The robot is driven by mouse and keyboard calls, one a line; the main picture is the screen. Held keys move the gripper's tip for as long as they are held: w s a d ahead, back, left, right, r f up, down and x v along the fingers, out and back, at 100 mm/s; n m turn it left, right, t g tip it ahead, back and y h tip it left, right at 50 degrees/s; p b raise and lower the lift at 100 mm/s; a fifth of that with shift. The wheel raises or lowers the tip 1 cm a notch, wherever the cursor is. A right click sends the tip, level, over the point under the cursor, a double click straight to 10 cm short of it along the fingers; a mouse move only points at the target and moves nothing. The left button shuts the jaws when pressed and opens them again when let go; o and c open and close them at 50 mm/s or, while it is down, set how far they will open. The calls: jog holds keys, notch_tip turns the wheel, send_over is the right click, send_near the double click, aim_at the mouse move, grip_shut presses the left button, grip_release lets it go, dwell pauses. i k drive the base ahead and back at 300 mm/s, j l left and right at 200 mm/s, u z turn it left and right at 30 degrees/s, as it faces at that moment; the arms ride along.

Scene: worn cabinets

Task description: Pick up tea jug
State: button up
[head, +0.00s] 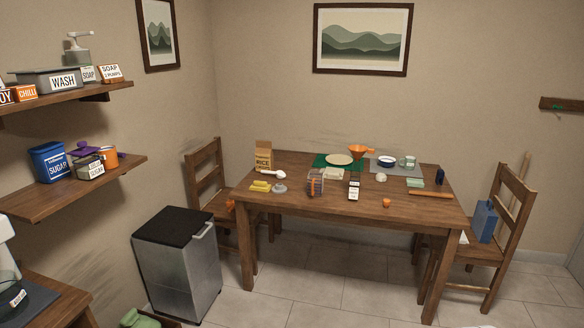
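I cannot make out a thing that is clearly the tea jug. A dark, glassy rounded vessel with a small white label (12,292) stands at the lower left edge, partly cut off, and its label is too small to read for sure. A pale green rounded object (140,319) shows at the bottom edge, mostly cut off. A pale green mug (408,162) stands on the far right part of the dining table (300,208). My gripper is not in view.
Two wooden shelves hold labelled items, including a blue sugar tin (48,162) and a wash basin (60,80). A metal bin (182,265) stands left of the table. Chairs flank the table, one bearing a blue box (484,221). Tiled floor in front is clear.

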aim_at(315, 177)
jog(key=i, duration=1.5)
jog(key=i+z, duration=0.15)
jog(key=i, duration=0.4)
jog(key=i+j+z, duration=0.15)
jog(key=i, duration=0.45)
jog(key=i+j+z, duration=0.15)
jog(key=i, duration=0.4)
jog(key=j, duration=0.1)
